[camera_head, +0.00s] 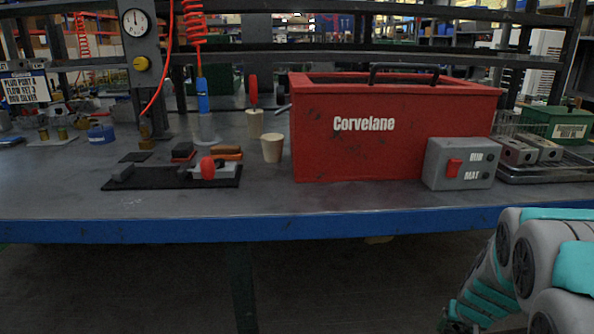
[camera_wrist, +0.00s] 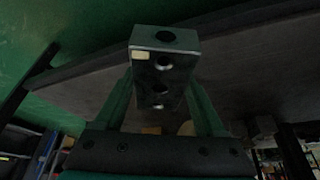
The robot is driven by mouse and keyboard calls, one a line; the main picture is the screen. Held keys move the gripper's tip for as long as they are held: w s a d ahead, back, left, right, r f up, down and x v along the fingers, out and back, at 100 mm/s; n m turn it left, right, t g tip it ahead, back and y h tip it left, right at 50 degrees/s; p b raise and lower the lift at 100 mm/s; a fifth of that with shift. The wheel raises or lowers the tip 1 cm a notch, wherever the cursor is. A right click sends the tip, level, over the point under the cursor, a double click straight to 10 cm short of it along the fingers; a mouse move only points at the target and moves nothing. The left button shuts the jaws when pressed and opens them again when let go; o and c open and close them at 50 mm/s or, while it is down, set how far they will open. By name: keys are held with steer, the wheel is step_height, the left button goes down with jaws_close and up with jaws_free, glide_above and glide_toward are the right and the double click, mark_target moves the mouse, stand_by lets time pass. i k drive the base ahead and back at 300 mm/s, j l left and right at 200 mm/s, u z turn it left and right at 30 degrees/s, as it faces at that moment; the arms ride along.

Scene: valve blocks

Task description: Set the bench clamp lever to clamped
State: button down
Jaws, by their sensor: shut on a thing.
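The bench clamp appears to be the black plate (camera_head: 140,182) near the bench's front left in the head view, with a grey block at its left end. A lever with a red ball knob (camera_head: 207,167) sits at its right part. I cannot tell the lever's exact angle at this size. My gripper (camera_wrist: 164,78) shows in the wrist view, its two green fingers shut on a grey metal valve block (camera_wrist: 163,45). The block has round holes and a small pale label. The gripper is out of sight in the head view, where my arm is at the lower right, in front of the bench.
A red Corvelane box (camera_head: 390,150) stands mid-bench, with a grey switch box (camera_head: 460,165) at its right front. A tray (camera_head: 545,170) at the right holds valve blocks. A beige cup (camera_head: 272,147) stands between clamp and red box. The bench's blue front edge (camera_head: 250,227) is clear.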

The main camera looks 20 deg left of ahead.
mark_target(208, 166)
steer(key=k+j+u, duration=0.15)
steer(key=u, duration=0.25)
steer(key=k+j+u, duration=0.15)
steer(key=j+u, duration=0.2)
steer(key=k+j+u, duration=0.1)
steer(key=u, duration=0.3)
steer(key=j, duration=0.1)
